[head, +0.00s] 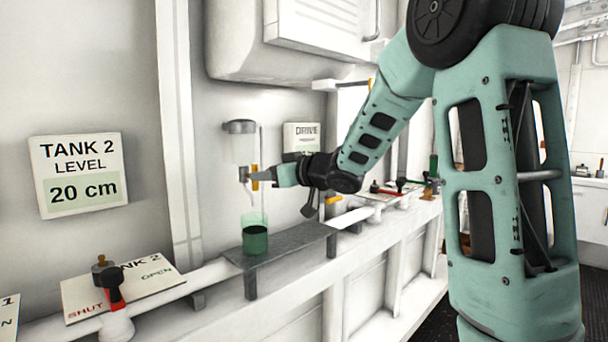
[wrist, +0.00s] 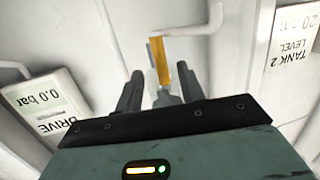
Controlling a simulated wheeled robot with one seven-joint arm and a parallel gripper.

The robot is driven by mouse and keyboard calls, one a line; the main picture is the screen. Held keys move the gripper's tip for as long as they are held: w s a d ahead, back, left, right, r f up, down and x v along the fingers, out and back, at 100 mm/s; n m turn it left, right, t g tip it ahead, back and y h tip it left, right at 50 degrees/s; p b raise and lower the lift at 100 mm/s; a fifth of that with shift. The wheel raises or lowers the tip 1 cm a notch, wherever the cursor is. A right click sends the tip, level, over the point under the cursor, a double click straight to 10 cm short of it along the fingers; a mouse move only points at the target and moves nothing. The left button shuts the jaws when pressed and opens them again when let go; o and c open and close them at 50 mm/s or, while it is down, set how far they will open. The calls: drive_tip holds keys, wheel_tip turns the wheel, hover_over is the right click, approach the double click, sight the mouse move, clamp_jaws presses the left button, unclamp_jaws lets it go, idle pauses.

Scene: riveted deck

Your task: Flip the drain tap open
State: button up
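The drain tap is a small grey valve (head: 243,173) with a yellow lever (head: 254,177), below a clear vessel with a grey cap (head: 239,127). In the wrist view the yellow lever (wrist: 160,60) stands lengthwise in the picture, below a white bent pipe. My gripper (head: 270,176) is at the tap from the right. In the wrist view my gripper (wrist: 158,72) is open, with the lever's near end showing between its fingertips. I cannot tell whether either finger touches the lever. A green-tinted beaker (head: 254,238) holding dark green liquid stands below the tap.
The beaker stands on a grey shelf (head: 290,243). A red-handled valve (head: 114,292) is at the lower left, under a "TANK 2 LEVEL 20 cm" sign (head: 78,175). A "DRIVE" gauge (wrist: 48,108) reads 0.0 bar. The wall is close behind the tap.

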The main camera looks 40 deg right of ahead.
drive_tip(key=v, duration=1.3)
drive_tip(key=shift+s, duration=0.2)
drive_tip(key=w+a+f+m+g+h, duration=0.1)
drive_tip(key=w+f+m+g+h, duration=0.1)
drive_tip(key=f, duration=0.3)
drive_tip(key=w+a+f+m+g+h, duration=0.1)
drive_tip(key=w+f+h, duration=0.15)
drive_tip(key=f, duration=0.35)
drive_tip(key=s+a+f+g, duration=0.7)
drive_tip(key=s+f, duration=0.1)
drive_tip(key=f, duration=0.3)
drive_tip(key=s+a+n+g, duration=0.3)
drive_tip(key=s+a+n, duration=0.1)
drive_tip(key=s+a, duration=0.5)
drive_tip(key=s+a+f+n+g+y, duration=0.1)
drive_tip(key=s+a+n+g, duration=0.1)
drive_tip(key=s+a, duration=0.7)
drive_tip(key=a+n, duration=0.1)
drive_tip(key=a, duration=0.4)
drive_tip(key=shift+s+a+f+n+g, duration=0.25)
drive_tip(key=shift+s+n+g, duration=0.05)
drive_tip(key=shift+n+g, duration=0.1)
